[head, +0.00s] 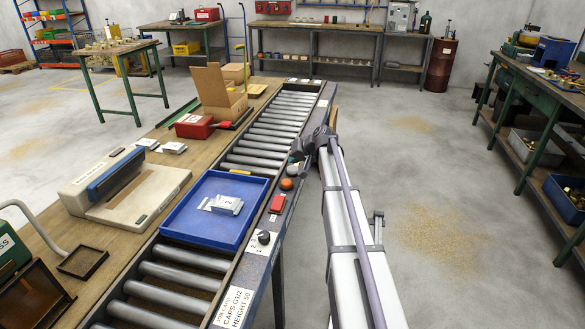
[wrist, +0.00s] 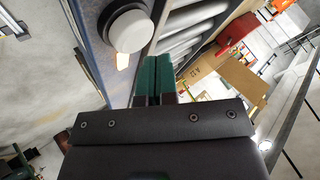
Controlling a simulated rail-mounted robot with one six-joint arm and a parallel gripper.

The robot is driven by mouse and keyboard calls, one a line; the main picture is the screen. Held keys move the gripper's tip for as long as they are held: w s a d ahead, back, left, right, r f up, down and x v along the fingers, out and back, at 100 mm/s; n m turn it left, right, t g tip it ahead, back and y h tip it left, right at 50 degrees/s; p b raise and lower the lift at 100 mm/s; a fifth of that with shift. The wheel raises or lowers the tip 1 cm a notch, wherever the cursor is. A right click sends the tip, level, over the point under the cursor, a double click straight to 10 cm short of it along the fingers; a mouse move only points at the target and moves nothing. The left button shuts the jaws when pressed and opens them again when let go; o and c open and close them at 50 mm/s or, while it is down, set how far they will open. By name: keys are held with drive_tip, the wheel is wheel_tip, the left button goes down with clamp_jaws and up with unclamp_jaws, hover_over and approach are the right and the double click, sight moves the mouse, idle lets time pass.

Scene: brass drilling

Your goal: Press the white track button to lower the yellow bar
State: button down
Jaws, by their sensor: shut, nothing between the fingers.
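The white track button (wrist: 127,30) is a round white cap in a dark collar on the conveyor's side rail; in the head view it is a small pale spot (head: 292,160) partly hidden by my arm's end. My gripper (wrist: 157,70) is shut and empty, its green finger pads together. In the wrist view its tips lie to the right of the button, with a gap between them in the picture. In the head view the gripper (head: 299,152) is small and dark over the rail. The yellow bar (head: 240,171) shows as a short strip across the rollers, just behind the blue tray.
A blue tray (head: 173,222) with white cards sits on the rollers. A cardboard box (head: 222,104) stands left of the conveyor. The floor to the right is open.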

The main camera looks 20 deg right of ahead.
sight(294, 167)
drive_tip(key=shift+f+b, duration=0.35)
drive_tip(key=shift+f, duration=0.1)
drive_tip(key=shift+f+b, duration=0.3)
idle(0.3)
drive_tip(key=shift+r+p, duration=0.8)
wheel_tip(294, 167, up, 6)
drive_tip(key=p, duration=0.6)
